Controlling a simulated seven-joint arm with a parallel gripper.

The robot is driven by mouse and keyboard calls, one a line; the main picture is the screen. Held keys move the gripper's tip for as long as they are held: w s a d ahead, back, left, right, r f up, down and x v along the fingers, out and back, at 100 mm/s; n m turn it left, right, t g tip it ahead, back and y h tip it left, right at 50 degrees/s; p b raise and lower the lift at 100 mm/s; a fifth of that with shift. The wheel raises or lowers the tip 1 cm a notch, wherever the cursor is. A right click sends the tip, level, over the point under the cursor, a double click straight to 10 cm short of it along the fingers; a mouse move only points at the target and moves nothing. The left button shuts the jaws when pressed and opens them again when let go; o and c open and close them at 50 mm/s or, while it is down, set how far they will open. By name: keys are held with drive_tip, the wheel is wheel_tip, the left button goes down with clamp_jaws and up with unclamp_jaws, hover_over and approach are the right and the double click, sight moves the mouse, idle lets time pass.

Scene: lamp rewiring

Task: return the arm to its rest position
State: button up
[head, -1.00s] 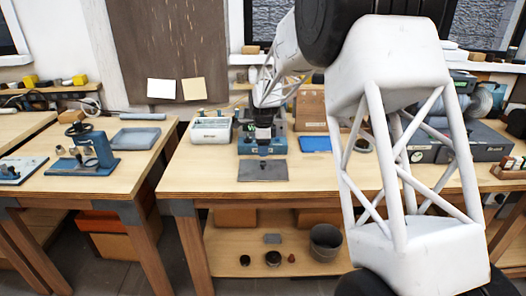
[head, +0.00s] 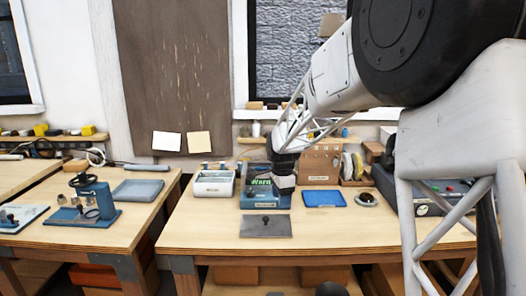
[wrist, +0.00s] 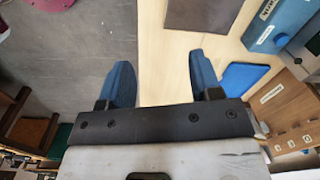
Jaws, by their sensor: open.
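My gripper (head: 284,180) is at the end of my white arm, in front of the blue bench device at the middle of the table in the head view. In the wrist view its two blue fingers (wrist: 162,82) stand wide apart with nothing between them. Below the fingers are the table edge and bare grey floor. In the head view the fingers are small and partly lost against the device. My arm crosses the right side of the view and hides part of the table there.
The front left of the table is clear.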

drive_tip(key=s+d+r+n, duration=0.2)
drive_tip(key=s+d+r, duration=0.1)
drive_tip(key=s, duration=0.4)
drive_tip(key=s+d+r+n+t, duration=0.1)
drive_tip(key=s+d+r+n, duration=0.15)
drive_tip(key=s, duration=0.55)
drive_tip(key=s+d+r+n, duration=0.2)
drive_tip(key=s+r, duration=0.1)
drive_tip(key=s, duration=0.4)
drive_tip(key=s+d+f+n, duration=0.1)
drive_tip(key=s+n, duration=0.3)
drive_tip(key=s, duration=0.8)
drive_tip(key=s+d+f+n+t, duration=0.1)
drive_tip(key=s+d+n, duration=0.3)
drive_tip(key=s, duration=0.8)
drive_tip(key=shift+s+f, duration=0.35)
drive_tip(key=shift+f, duration=0.15)
